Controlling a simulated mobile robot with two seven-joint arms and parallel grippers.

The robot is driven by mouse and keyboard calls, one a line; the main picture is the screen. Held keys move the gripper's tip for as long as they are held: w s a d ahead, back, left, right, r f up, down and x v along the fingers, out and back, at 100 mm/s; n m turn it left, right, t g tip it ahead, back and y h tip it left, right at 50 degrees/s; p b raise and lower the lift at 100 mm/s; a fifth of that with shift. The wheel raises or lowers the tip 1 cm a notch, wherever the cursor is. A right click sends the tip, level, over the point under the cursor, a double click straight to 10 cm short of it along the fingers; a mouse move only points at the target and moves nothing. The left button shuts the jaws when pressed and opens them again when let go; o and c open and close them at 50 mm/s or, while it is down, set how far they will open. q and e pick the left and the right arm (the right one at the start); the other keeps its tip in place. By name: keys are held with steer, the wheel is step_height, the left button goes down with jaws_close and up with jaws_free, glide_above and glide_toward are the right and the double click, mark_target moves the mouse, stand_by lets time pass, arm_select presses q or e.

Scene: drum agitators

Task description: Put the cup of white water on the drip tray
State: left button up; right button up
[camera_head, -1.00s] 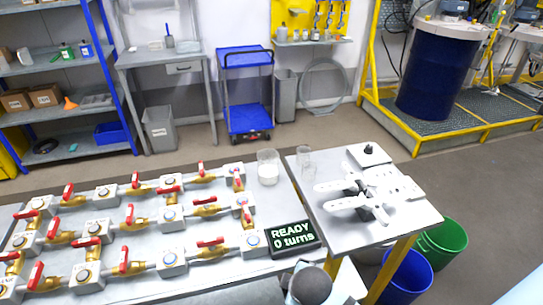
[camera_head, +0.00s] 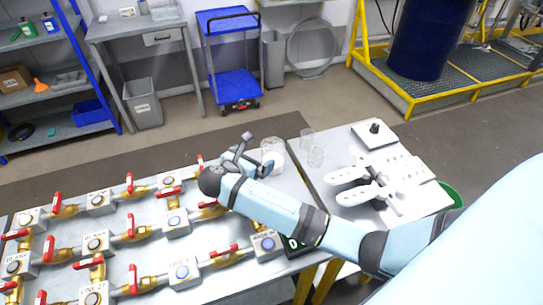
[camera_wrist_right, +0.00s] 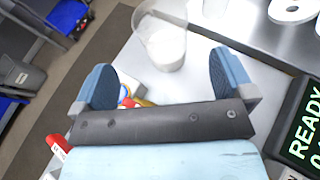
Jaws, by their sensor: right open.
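The clear cup (camera_head: 272,149) with white liquid in its bottom stands upright at the right end of the valve table. It also shows in the right wrist view (camera_wrist_right: 164,46), just beyond my fingertips. My right gripper (camera_head: 254,156) is open beside the cup, on its left in the head view. In the right wrist view the gap between its fingers (camera_wrist_right: 165,76) faces the cup, with no grip on it. I cannot surely pick out the drip tray; a grey metal top (camera_head: 318,190) lies right of the cup. My left gripper is out of view.
A white device with paddle-like arms (camera_head: 362,192) sits farther right. Rows of brass valves with red handles (camera_head: 130,222) fill the table's left. A READY display (camera_wrist_right: 306,125) lies near my gripper.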

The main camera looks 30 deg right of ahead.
mark_target(263, 153)
steer(key=x, duration=0.4)
steer(key=shift+w+f, duration=0.1)
steer(key=shift+w, duration=0.05)
steer(key=shift+d+p, duration=0.35)
steer(key=shift+d, duration=0.15)
steer(key=p+x, duration=0.1)
steer(key=x, duration=0.2)
steer(key=shift+w+d+f, duration=0.1)
steer(key=shift+d, duration=0.25)
steer(key=shift+w+d+f, duration=0.15)
steer(key=shift+d+f, duration=0.1)
steer(key=shift+d, duration=0.05)
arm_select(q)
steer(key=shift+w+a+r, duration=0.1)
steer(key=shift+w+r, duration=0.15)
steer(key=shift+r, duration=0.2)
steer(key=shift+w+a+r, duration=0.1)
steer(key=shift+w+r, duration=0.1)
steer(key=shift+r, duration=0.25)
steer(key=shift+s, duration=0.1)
arm_select(e)
steer(key=shift+c, duration=0.2)
steer(key=c, duration=1.3)
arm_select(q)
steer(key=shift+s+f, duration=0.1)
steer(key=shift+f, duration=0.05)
arm_select(e)
steer(key=shift+c, duration=0.2)
